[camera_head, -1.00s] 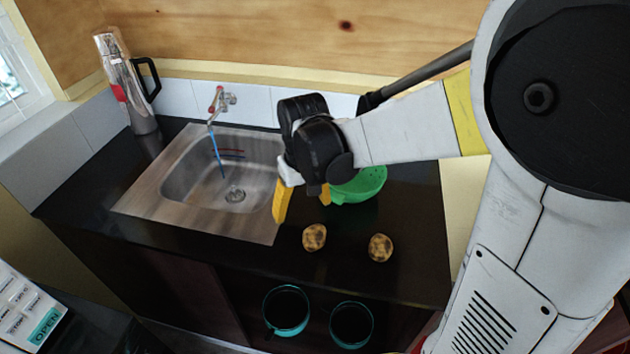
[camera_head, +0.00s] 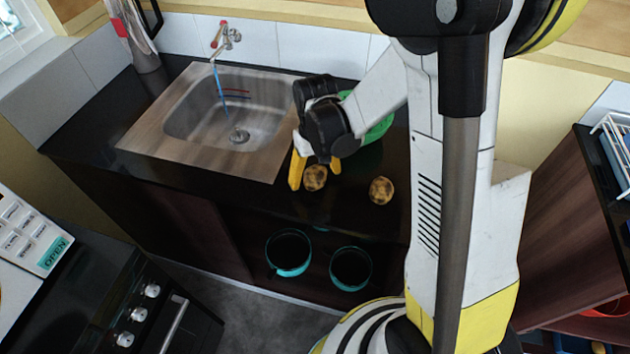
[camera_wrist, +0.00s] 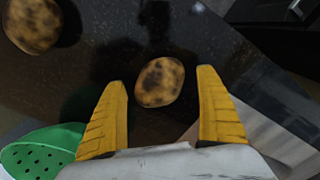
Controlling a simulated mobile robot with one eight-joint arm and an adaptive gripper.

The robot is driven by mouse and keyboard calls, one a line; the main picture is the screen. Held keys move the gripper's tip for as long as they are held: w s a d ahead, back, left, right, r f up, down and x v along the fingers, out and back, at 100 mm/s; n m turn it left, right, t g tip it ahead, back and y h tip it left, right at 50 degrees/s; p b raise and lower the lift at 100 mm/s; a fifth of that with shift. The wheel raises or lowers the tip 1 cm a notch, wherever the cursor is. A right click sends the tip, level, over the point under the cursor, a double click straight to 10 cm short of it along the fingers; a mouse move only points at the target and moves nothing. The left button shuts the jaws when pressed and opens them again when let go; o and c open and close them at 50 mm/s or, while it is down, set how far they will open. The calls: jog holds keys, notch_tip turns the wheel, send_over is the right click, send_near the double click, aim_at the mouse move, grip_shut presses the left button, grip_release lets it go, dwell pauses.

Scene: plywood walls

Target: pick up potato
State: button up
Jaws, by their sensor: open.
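Two brown, dark-spotted potatoes lie on the black counter. The left potato (camera_head: 315,178) is by my gripper (camera_head: 315,176). The right potato (camera_head: 381,190) lies apart from it, nearer the counter's right end. In the wrist view the nearer potato (camera_wrist: 159,82) sits between and just beyond the tips of my gripper's yellow fingers (camera_wrist: 160,85). The other potato (camera_wrist: 32,24) is at the upper left. My fingers are open and spread wide, with nothing held. I cannot tell how high they are above the counter.
A green colander (camera_wrist: 42,150) stands beside my gripper, partly hidden by my arm in the head view. A metal sink (camera_head: 236,110) with a running tap is to the left. Two teal-rimmed pots (camera_head: 289,252) (camera_head: 350,268) sit below the counter. A stove (camera_head: 140,300) stands at lower left.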

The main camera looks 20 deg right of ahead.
jog(key=shift+f, duration=0.45)
jog(key=c, duration=1.3)
jog(key=shift+r, duration=0.1)
